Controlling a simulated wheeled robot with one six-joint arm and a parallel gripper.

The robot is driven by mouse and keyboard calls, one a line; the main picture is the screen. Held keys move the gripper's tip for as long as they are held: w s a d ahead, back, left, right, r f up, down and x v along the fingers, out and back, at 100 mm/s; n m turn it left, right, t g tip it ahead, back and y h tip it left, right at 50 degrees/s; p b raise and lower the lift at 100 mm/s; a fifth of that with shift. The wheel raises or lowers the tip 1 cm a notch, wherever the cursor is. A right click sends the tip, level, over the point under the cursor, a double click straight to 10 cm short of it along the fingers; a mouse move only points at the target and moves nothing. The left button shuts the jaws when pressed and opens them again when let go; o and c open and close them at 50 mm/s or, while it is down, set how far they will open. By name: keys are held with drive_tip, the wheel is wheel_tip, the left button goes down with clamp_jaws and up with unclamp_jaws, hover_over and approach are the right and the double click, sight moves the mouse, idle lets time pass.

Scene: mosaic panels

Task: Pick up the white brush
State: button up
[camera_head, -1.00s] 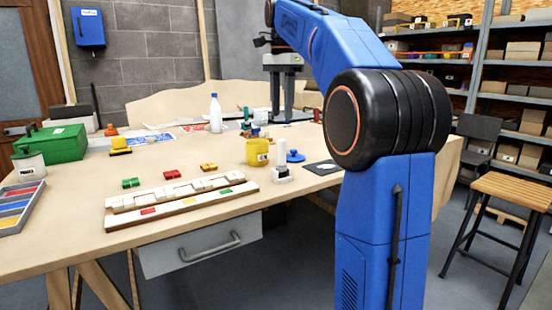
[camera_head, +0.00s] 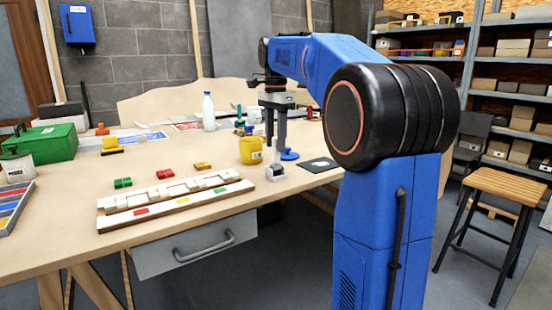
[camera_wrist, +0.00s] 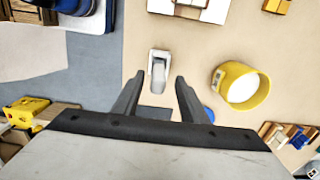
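The white brush (camera_head: 275,172) stands on the table near its front edge, just right of the long white tile panel. In the wrist view the white brush (camera_wrist: 158,68) lies just ahead of and between my fingertips. My gripper (camera_head: 275,148) points down above it in the head view. In the wrist view my gripper (camera_wrist: 160,78) has its two fingers apart, with nothing held between them.
A yellow cup (camera_head: 250,150) stands close behind and left of the brush. A blue round lid (camera_head: 289,155) and a dark square sheet (camera_head: 319,165) lie to the right. The tile panel (camera_head: 215,200) with red, yellow and green tiles lies left. A white bottle (camera_head: 208,112) stands farther back.

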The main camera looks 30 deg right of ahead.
sight(276, 164)
drive_tip(key=shift+s+f, duration=0.15)
drive_tip(key=shift+f, duration=2.65)
clamp_jaws()
